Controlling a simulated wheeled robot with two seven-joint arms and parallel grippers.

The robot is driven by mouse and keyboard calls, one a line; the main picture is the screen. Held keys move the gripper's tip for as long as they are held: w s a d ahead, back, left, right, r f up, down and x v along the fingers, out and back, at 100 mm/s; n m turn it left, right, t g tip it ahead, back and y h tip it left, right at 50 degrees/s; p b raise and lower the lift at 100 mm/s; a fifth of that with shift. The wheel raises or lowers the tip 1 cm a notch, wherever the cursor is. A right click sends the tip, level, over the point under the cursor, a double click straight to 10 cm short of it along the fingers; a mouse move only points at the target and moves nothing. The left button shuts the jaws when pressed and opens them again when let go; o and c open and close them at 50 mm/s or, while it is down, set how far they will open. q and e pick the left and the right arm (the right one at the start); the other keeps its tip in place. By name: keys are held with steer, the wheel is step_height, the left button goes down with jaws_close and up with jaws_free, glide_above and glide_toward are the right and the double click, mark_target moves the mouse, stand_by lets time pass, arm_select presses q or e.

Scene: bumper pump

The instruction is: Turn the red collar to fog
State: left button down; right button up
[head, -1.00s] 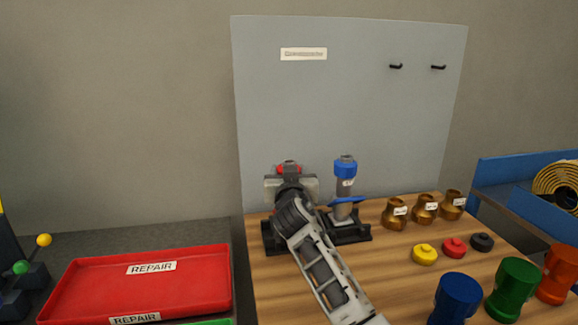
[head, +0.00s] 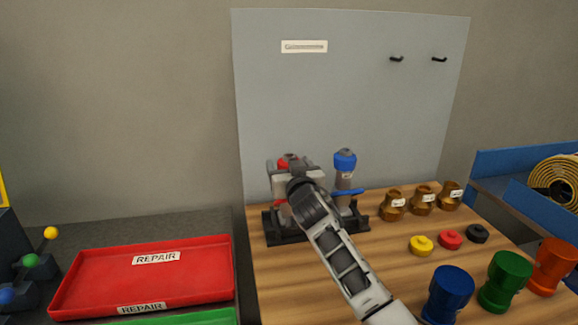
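The red collar (head: 287,160) shows as a small red patch near the top of a nozzle standing in a black stand (head: 287,232) on the wooden bench. My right gripper (head: 290,178) is at this nozzle, in front of and around the height just below the collar. The wrist hides most of the nozzle and the fingertips, so I cannot tell whether it grips the collar. A second nozzle with a blue collar (head: 345,160) stands upright to its right in the same stand. My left gripper is not in view.
Several brass fittings (head: 422,200), small yellow, red and black caps (head: 450,239), and large blue, green and orange couplings (head: 505,282) stand right of my arm. A red REPAIR tray (head: 150,280) lies left. A grey panel (head: 340,100) stands behind.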

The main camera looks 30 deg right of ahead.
steer(key=b+v, duration=0.2)
steer(key=v, duration=1.4)
